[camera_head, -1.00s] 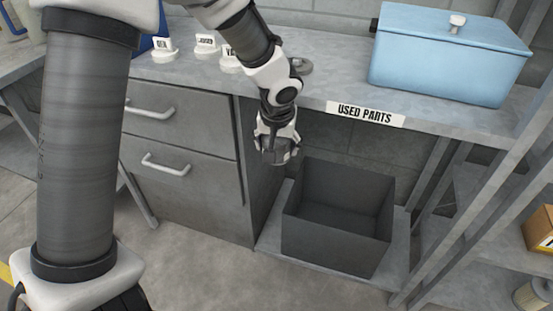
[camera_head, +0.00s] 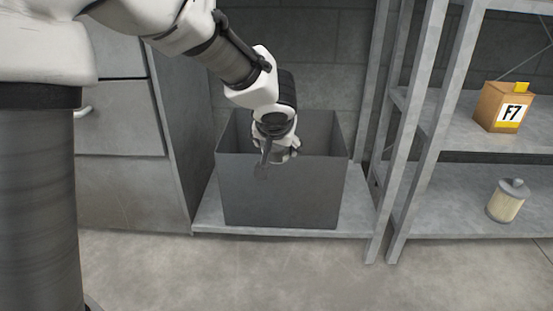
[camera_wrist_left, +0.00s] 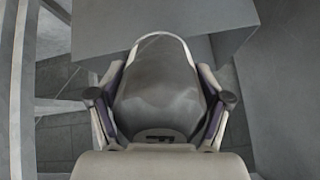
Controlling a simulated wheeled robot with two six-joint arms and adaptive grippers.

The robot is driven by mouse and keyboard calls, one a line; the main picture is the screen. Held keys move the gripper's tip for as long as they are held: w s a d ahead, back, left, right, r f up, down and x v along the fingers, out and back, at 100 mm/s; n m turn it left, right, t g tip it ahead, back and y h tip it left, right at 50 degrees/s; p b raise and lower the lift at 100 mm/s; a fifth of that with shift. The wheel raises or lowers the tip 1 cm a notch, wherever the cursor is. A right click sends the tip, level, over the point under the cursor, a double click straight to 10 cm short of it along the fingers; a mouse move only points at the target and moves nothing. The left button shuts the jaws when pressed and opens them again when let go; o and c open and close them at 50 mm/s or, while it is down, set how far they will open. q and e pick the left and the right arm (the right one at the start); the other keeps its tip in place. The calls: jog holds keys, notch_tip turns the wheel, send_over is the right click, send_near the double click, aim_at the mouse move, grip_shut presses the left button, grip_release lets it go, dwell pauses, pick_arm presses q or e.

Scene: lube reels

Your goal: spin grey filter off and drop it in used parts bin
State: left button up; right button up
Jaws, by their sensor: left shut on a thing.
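My left gripper (camera_head: 276,148) points down at the used parts bin, a dark grey open-topped box (camera_head: 285,195). In the head view it overlaps the bin's opening and front rim; I cannot tell if it is above the opening or just in front of it. In the left wrist view the gripper (camera_wrist_left: 160,98) is shut on the grey filter (camera_wrist_left: 158,85), a rounded grey body between its two fingers. The filter is mostly hidden in the head view. My right gripper is not in view.
The bin stands on a low grey shelf (camera_head: 207,215) beside a drawer cabinet (camera_head: 120,185). The floor in front is clear.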

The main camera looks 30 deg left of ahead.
pick_arm(q)
jog(key=shift+w+d+f, duration=0.1)
jog(key=shift+d+f, duration=0.15)
jog(key=shift+f, duration=0.3)
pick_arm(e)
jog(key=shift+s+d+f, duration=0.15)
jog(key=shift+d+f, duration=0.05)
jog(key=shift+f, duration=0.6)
pick_arm(q)
jog(key=shift+d+r, duration=0.1)
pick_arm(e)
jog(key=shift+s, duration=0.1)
pick_arm(q)
jog(key=shift+r, duration=0.1)
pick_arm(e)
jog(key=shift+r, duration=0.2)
